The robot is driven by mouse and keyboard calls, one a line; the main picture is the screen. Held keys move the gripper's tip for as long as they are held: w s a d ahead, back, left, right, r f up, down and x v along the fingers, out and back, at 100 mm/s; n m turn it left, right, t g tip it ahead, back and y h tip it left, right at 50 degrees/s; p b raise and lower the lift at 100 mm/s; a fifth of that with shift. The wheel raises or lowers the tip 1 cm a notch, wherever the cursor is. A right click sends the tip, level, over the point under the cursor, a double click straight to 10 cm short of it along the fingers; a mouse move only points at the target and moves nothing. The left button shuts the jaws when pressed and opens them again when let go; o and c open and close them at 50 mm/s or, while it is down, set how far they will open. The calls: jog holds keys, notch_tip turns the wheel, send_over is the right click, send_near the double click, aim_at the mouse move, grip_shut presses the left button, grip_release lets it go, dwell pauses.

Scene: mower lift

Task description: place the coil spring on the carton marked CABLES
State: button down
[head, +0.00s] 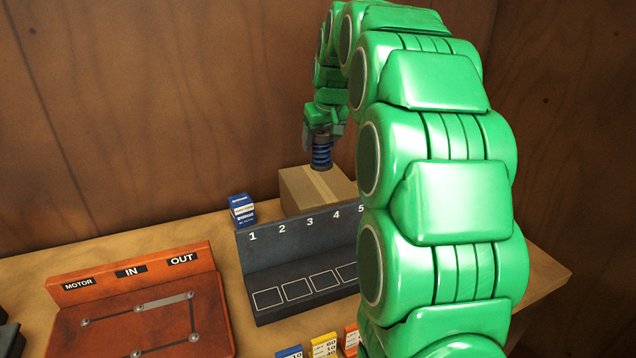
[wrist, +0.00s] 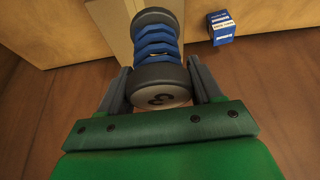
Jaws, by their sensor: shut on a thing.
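My gripper (head: 322,132) is shut on the coil spring (head: 321,155), a blue coil with dark end caps, held upright. In the wrist view the spring (wrist: 158,42) sits between the two grey fingers of the gripper (wrist: 163,88). A brown cardboard carton (head: 308,187) with a tape strip stands on the bench at the back, directly below the spring in the head view. I cannot tell whether the spring's lower end touches the carton's top. No CABLES marking is visible on the carton. The carton also shows in the wrist view (wrist: 104,22).
A small blue and white box (head: 241,210) stands left of the carton. A dark numbered rack (head: 290,260) is in front of it. An orange MOTOR panel (head: 150,300) lies at left. Small coloured cards (head: 323,345) stand at the front. Wooden walls close the back.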

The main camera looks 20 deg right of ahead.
jog(key=shift+s+d+r, duration=0.2)
jog(key=shift+s+d, duration=0.2)
jog(key=w+d+f, duration=0.2)
jog(key=w+f, duration=0.2)
jog(key=w, duration=0.4)
send_over(317, 180)
jog(key=shift+f, duration=3.1)
jog(key=shift+s+f, duration=0.1)
jog(key=shift+f, duration=1.3)
jog(key=shift+f, duration=0.1)
jog(key=shift+c, duration=0.8)
grip_release()
